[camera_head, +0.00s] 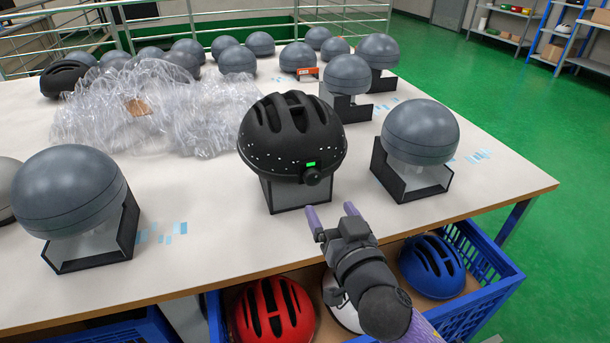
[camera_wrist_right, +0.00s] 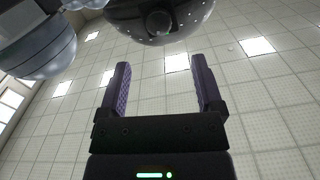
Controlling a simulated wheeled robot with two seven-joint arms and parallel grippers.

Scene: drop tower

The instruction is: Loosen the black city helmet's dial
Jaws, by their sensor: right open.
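The black helmet (camera_head: 290,135) with vents sits on a grey box-shaped stand (camera_head: 283,194) near the table's front edge. Its dial (camera_head: 312,176), a round black knob below a small green mark, faces me at the helmet's lower rim. My right gripper (camera_head: 333,211) is open and empty, in front of and below the dial, apart from it. In the right wrist view the two purple fingers (camera_wrist_right: 163,88) are spread, with the helmet (camera_wrist_right: 190,22) and its dial (camera_wrist_right: 158,22) beyond the fingertips. My left gripper is not in view.
Grey domes on black stands flank the helmet, at right (camera_head: 420,132) and left (camera_head: 68,190). Clear plastic wrap (camera_head: 165,105) lies behind left. Below the table (camera_head: 200,262), a blue crate (camera_head: 480,312) holds a red helmet (camera_head: 272,308) and a blue helmet (camera_head: 432,265).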

